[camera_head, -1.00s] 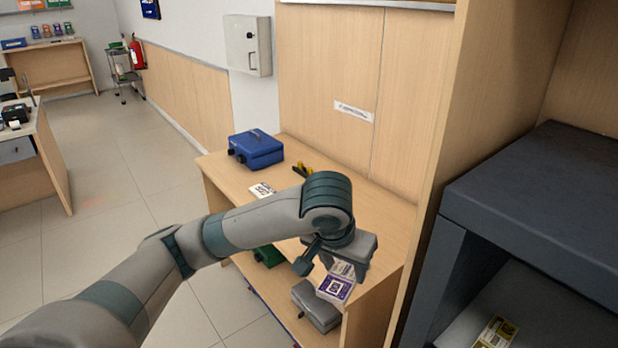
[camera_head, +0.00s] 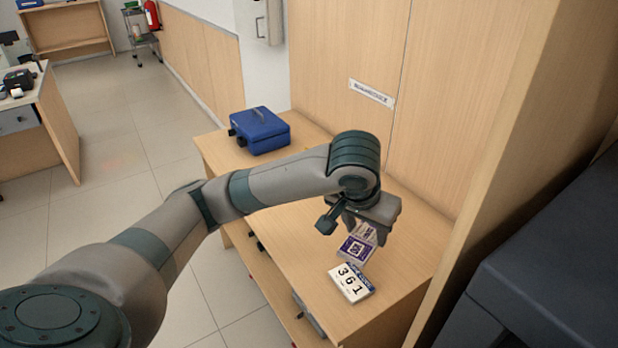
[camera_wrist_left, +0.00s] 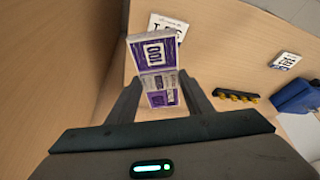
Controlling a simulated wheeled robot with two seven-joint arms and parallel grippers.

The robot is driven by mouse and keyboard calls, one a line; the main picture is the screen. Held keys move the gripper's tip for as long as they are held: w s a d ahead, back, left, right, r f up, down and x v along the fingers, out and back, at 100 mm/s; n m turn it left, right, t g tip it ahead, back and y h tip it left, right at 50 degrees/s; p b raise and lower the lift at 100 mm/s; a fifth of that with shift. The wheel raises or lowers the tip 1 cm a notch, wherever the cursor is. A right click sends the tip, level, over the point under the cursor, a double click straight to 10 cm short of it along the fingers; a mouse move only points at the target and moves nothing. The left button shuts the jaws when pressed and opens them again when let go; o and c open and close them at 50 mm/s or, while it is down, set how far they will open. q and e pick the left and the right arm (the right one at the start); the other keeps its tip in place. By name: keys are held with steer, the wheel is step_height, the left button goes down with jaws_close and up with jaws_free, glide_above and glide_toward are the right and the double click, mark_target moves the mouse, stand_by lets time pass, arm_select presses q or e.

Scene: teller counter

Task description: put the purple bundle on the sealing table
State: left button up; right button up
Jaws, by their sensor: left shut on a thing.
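The purple bundle (camera_head: 355,250) is a white and purple pack of printed notes. My left gripper (camera_head: 368,226) is shut on it and holds it tilted over the wooden table (camera_head: 395,275). In the left wrist view the bundle (camera_wrist_left: 152,54) sticks out beyond the fingers of the left gripper (camera_wrist_left: 160,88). I cannot tell how far it is above the tabletop. A white card marked 361 (camera_head: 351,283) lies on the tabletop just in front of the bundle. My right gripper is not in view.
A blue cash box (camera_head: 262,132) stands at the table's far end. A black rack with yellow pieces (camera_wrist_left: 237,95) and another white card (camera_wrist_left: 286,61) show in the left wrist view. A wooden panel (camera_head: 480,130) and a dark grey unit (camera_head: 550,270) stand to the right.

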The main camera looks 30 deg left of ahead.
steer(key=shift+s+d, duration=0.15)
